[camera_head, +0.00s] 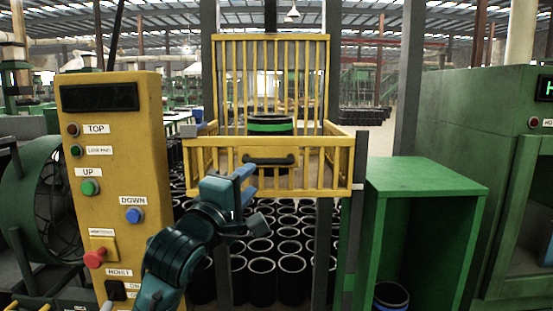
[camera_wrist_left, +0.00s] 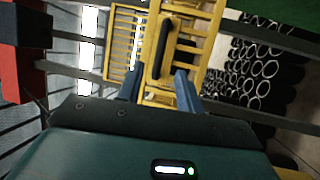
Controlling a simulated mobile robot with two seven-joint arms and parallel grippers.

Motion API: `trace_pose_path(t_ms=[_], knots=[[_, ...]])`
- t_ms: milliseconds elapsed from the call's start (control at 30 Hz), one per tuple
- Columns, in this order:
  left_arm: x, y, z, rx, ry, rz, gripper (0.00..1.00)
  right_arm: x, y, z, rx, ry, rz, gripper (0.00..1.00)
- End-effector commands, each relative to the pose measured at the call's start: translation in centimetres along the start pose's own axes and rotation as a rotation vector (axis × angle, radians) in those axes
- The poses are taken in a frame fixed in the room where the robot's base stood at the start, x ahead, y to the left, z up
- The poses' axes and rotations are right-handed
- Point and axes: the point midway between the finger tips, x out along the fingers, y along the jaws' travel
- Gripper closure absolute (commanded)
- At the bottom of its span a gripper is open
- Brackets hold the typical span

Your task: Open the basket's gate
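The yellow barred basket (camera_head: 228,75) stands straight ahead, and its low front gate (camera_head: 317,178) is upright across the front. A black handle (camera_head: 269,160) is fixed on the gate; it also shows in the left wrist view (camera_wrist_left: 166,48). A black sleeve with a green band (camera_head: 269,126) stands inside the basket. My left gripper (camera_head: 250,181) is open in front of the gate, just below and left of the handle. In the left wrist view its blue fingers (camera_wrist_left: 157,80) are apart, with the handle ahead between their lines; they look clear of it. My right gripper is out of view.
A yellow control panel (camera_head: 110,180) with buttons stands at the left. A green open-sided stand (camera_head: 425,178) is right of the basket, with a sleeve (camera_head: 391,297) low inside it. Many black sleeves (camera_head: 262,265) stand below and behind the basket.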

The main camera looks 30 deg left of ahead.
Motion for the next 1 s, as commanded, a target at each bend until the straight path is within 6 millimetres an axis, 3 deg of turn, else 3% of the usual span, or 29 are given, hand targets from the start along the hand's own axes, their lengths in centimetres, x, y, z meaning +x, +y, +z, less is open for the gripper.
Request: trace_pose_path(t_ms=[300, 500, 933, 1000], knots=[[6.9, 0.3, 0.0, 0.004, 0.000, -0.001, 0.64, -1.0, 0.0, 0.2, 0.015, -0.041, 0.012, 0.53], [9.6, 0.1, 0.0, 0.004, 0.000, -0.001, 0.64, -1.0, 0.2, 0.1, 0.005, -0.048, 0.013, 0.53], [10.5, -0.1, 0.0, 0.003, -0.001, 0.000, 0.64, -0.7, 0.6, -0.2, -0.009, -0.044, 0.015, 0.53], [10.5, -0.1, 0.0, 0.003, -0.001, 0.000, 0.70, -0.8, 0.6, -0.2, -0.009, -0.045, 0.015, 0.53]])
